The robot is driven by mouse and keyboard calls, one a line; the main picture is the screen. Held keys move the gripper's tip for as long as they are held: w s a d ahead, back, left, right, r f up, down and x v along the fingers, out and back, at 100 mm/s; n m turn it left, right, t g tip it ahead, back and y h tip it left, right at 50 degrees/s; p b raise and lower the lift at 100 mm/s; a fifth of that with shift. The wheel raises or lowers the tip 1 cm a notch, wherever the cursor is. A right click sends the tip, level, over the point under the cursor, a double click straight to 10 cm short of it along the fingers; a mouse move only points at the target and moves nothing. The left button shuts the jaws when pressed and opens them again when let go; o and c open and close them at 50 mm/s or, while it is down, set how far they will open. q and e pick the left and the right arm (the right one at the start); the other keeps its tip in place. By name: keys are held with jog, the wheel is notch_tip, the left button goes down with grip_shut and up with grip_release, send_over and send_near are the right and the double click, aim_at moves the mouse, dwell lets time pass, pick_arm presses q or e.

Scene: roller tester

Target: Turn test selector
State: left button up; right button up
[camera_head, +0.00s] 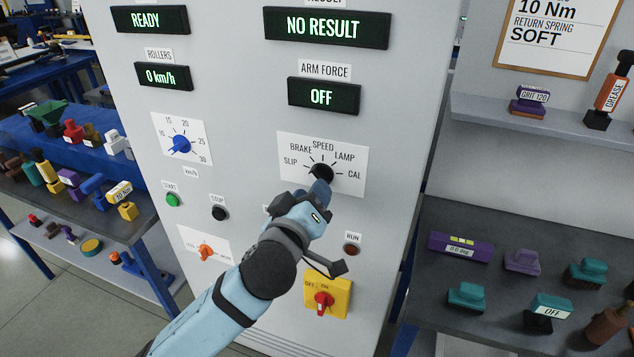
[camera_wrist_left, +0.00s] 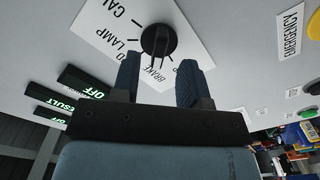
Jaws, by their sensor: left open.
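The test selector is a round black knob (camera_head: 321,173) on a white plate (camera_head: 348,182) marked SLIP, BRAKE, SPEED, LAMP and CAL. The knob also shows in the left wrist view (camera_wrist_left: 158,38), with a raised grip bar. I cannot tell for sure which label it points at. My left gripper (camera_head: 320,189) is right in front of the knob's lower side and hides part of it. In the left wrist view its two blue fingers (camera_wrist_left: 158,68) are apart, with the knob just beyond and between their tips. Contact cannot be told. My right gripper is not in view.
Displays above read READY (camera_head: 152,19), NO RESULT (camera_head: 326,27), 0 km/h (camera_head: 163,76) and OFF (camera_head: 323,96). A blue dial (camera_head: 180,145), green START button (camera_head: 173,199), black STOP button (camera_head: 219,213), RUN button (camera_head: 352,249) and red-yellow switch (camera_head: 324,301) are nearby.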

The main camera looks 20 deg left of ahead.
pick_arm(q)
jog(key=shift+w, duration=1.6)
grip_shut()
